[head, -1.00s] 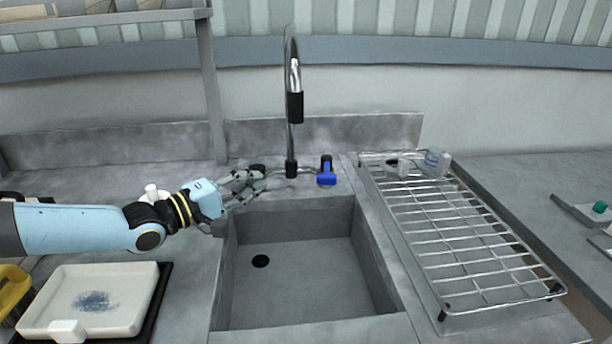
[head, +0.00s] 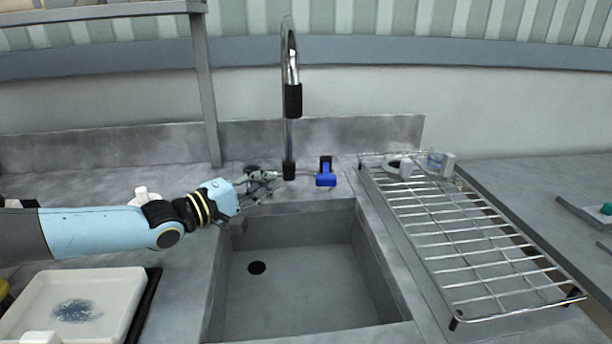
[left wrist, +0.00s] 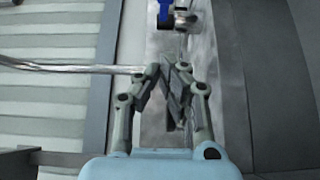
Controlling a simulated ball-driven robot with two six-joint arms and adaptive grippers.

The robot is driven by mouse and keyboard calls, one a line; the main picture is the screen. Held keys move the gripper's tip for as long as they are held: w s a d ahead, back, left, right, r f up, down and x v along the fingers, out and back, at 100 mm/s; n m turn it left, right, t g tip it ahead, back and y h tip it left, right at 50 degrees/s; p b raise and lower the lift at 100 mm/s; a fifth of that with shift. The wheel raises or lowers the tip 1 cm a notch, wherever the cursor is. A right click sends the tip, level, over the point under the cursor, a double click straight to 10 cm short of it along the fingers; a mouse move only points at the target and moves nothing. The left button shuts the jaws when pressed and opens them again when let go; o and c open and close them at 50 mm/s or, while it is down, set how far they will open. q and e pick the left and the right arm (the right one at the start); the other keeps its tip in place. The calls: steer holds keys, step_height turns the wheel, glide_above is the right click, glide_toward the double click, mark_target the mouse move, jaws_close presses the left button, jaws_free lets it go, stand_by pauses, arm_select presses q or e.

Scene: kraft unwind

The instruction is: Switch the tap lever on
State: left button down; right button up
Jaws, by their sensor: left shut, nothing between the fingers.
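The chrome tap (head: 289,100) stands upright behind the sink, with a black nozzle on its spout. The blue tap lever (head: 326,180), with a black part behind it, is just right of the tap's base. My left gripper (head: 272,181) is left of the tap's base, over the back edge of the sink, apart from the lever. In the left wrist view the fingers (left wrist: 176,97) are shut with nothing between them. There the blue lever (left wrist: 164,9) shows at the top edge, beyond the fingertips, and the tap's chrome spout (left wrist: 70,67) crosses on the left.
The grey sink basin (head: 305,285) is empty. A wire drying rack (head: 455,240) stands to its right, with small glass-like items at its far end. A white tray (head: 110,295) lies at the front left. A shelf post (head: 208,90) rises behind my left arm.

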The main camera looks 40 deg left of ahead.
arm_select(q)
steer(key=w+b, duration=0.1)
steer(key=w, duration=0.2)
steer(key=w+b, duration=0.1)
steer(key=w, duration=0.2)
steer(key=shift+d+f, duration=0.15)
steer(key=shift+f, duration=0.05)
steer(key=shift+w+d+r, duration=0.15)
steer(key=shift+w+d, duration=1.25)
steer(key=shift+d, duration=0.15)
